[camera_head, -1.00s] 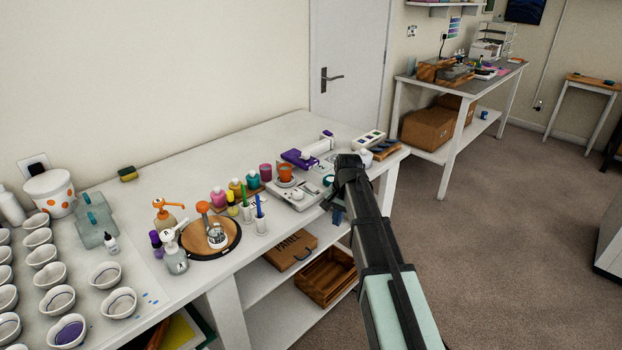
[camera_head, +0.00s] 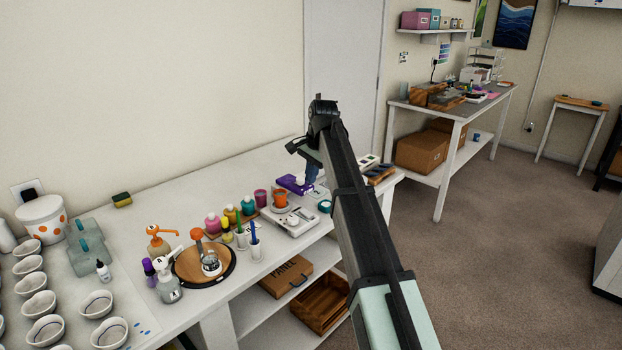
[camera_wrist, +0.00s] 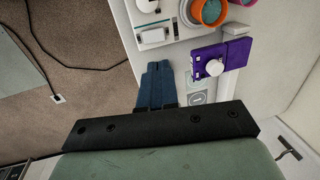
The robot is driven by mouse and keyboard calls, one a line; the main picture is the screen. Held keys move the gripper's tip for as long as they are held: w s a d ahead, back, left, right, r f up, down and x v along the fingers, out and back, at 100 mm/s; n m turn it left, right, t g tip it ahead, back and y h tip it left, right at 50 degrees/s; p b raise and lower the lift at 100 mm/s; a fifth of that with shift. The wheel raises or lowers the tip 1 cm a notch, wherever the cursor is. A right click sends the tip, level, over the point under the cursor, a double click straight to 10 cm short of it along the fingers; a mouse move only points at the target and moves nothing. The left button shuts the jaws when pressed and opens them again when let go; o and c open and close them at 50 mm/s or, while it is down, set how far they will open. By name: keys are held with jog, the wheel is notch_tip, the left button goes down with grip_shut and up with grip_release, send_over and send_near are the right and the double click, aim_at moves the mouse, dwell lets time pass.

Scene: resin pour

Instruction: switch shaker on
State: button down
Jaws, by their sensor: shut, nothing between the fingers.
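The shaker appears to be the flat white device (camera_head: 292,222) near the right end of the white table, with an orange cup (camera_head: 280,199) on it. In the wrist view part of the device (camera_wrist: 172,22) shows at the top, with a round white knob (camera_wrist: 147,5) and a small panel (camera_wrist: 153,35); the orange cup (camera_wrist: 212,12) is cut off by the frame. I cannot read its on or off state. My gripper (camera_head: 311,180) is raised behind the device, its blue fingers pointing down. In the wrist view the fingers (camera_wrist: 158,66) are together, empty, below the device.
A purple item (camera_wrist: 219,58) lies beside the device. Several coloured bottles (camera_head: 230,216), a round wooden board (camera_head: 188,270) and white bowls (camera_head: 45,329) stand to the left.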

aim_at(305, 210)
jog(key=f, duration=0.3)
jog(key=w+a+f, duration=0.1)
jog(key=f, duration=0.7)
jog(key=shift+w+a+f, duration=0.2)
jog(key=shift+w+a, duration=0.15)
jog(key=shift+w, duration=0.05)
